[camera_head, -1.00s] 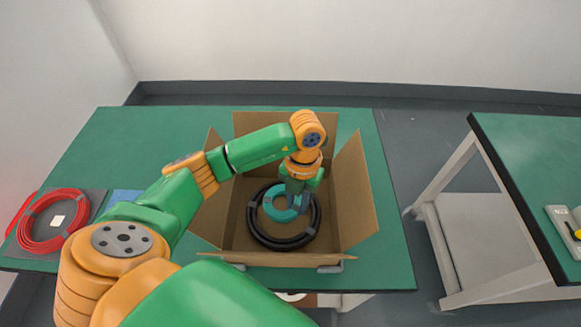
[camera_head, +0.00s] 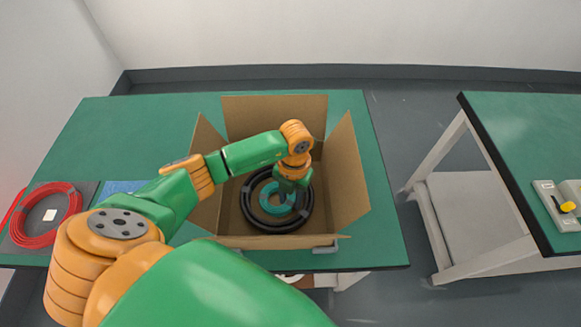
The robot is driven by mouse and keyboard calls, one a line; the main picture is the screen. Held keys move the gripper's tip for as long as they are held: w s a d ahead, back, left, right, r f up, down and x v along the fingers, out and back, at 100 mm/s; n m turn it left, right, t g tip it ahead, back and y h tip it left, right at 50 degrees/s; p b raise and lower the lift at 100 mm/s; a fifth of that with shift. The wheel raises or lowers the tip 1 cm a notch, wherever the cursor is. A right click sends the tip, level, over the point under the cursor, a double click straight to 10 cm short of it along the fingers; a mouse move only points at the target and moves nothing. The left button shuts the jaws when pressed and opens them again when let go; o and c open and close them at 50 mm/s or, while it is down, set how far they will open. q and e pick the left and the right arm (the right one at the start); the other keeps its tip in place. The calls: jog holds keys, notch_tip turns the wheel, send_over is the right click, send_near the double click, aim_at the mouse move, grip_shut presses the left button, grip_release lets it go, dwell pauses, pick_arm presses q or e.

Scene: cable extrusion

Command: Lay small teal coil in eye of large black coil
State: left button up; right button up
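The large black coil (camera_head: 270,228) lies flat in the open cardboard box. The small teal coil (camera_head: 268,206) shows inside the ring of the black coil, nearly concentric with it. Whether it touches the box floor cannot be told. My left gripper (camera_head: 297,203) points down over the right side of the teal coil, inside the black ring. Its fingers are small and dark here, and its grip on the coil is not clear. The gripper hides part of both coils on the upper right. My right gripper is out of view.
The cardboard box (camera_head: 352,170) has its flaps spread open on the green table (camera_head: 120,120). A red coil (camera_head: 30,240) lies on the table's left side. A second green table (camera_head: 530,130) with a small device (camera_head: 563,203) stands at the right, across a gap.

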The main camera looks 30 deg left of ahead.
pick_arm(q)
jog(key=shift+r, duration=0.25)
notch_tip(320, 180, up, 12)
jog(key=w, duration=0.1)
jog(key=shift+w+f+b, duration=0.15)
jog(key=shift+w+b, duration=0.05)
jog(key=shift+b, duration=0.2)
jog(key=shift+a, duration=0.1)
